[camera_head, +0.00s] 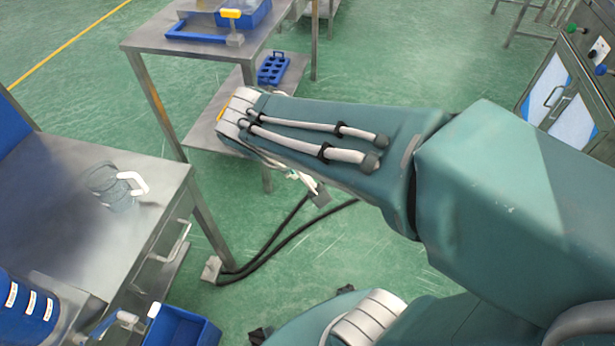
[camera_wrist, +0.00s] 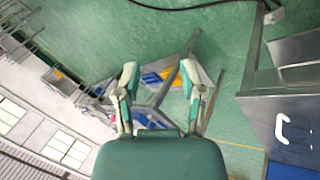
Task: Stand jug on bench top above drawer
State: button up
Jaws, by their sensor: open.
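A clear jug with a white handle (camera_head: 131,182) is on the steel bench top (camera_head: 60,185) at the left of the head view, above the drawer (camera_head: 165,245). In the wrist view the white jug handle (camera_wrist: 283,128) shows on the bench at the right edge. My gripper (camera_wrist: 163,75) is open, with its two fingers apart and nothing between them. It is away from the jug, over floor and other furniture. In the head view my arm largely hides the gripper.
A second steel table (camera_head: 200,40) with blue trays stands at the back, with a blue rack (camera_head: 273,68) on its lower shelf. Blue containers (camera_head: 25,310) and a blue bin (camera_head: 182,327) are at the lower left. Black cables (camera_head: 270,245) cross the green floor. A cabinet (camera_head: 570,90) is at the right.

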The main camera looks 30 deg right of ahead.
jog(key=s+a+r+m+t+y, duration=0.2)
jog(key=s+r+y, duration=0.1)
jog(key=s+y, duration=0.2)
jog(key=shift+s+r+t, duration=0.25)
jog(key=shift+s+t, duration=0.05)
jog(key=shift+s, duration=0.45)
jog(key=shift+s, duration=0.1)
